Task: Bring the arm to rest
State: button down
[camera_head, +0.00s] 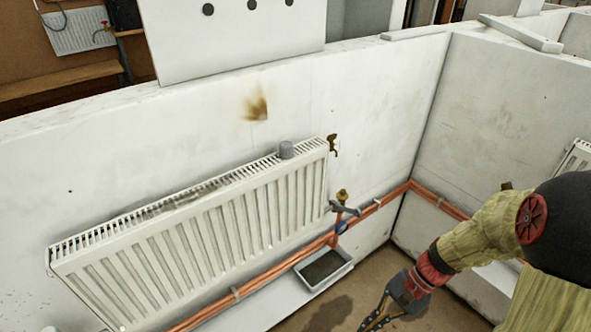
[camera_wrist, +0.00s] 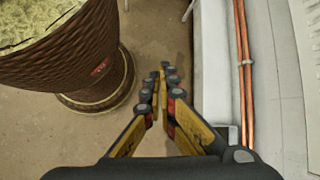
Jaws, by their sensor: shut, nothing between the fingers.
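My arm comes in from the right edge of the head view, bent downward, with a yellowish sleeve and red joints. My gripper (camera_head: 376,320) hangs low at the bottom of that view, over the brown floor, partly cut off by the lower edge. In the wrist view my gripper (camera_wrist: 160,85) shows yellow and black fingers drawn together at the tips, with nothing between them. It points down along the floor and touches nothing that I can see.
A white radiator (camera_head: 200,225) hangs on the pale wall, with a grey cap on top. A brass valve (camera_head: 343,198) and copper pipes (camera_head: 398,190) run beside it. A tray (camera_head: 325,267) of dark liquid sits below the valve. Free floor (camera_wrist: 160,30) lies beyond my fingers.

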jog(key=s+r+n+t+h, duration=0.2)
jog(key=r+n+t+h, duration=0.1)
jog(key=r, duration=0.9)
jog(key=s+r+n+t+h, duration=0.2)
jog(key=r+n+t+h, duration=0.2)
jog(key=r, duration=0.8)
jog(key=shift+s+d+n+t, duration=0.35)
jog(key=shift+n+t, duration=0.45)
jog(key=shift+n, duration=0.1)
jog(key=c, duration=2.6)
grip_release()
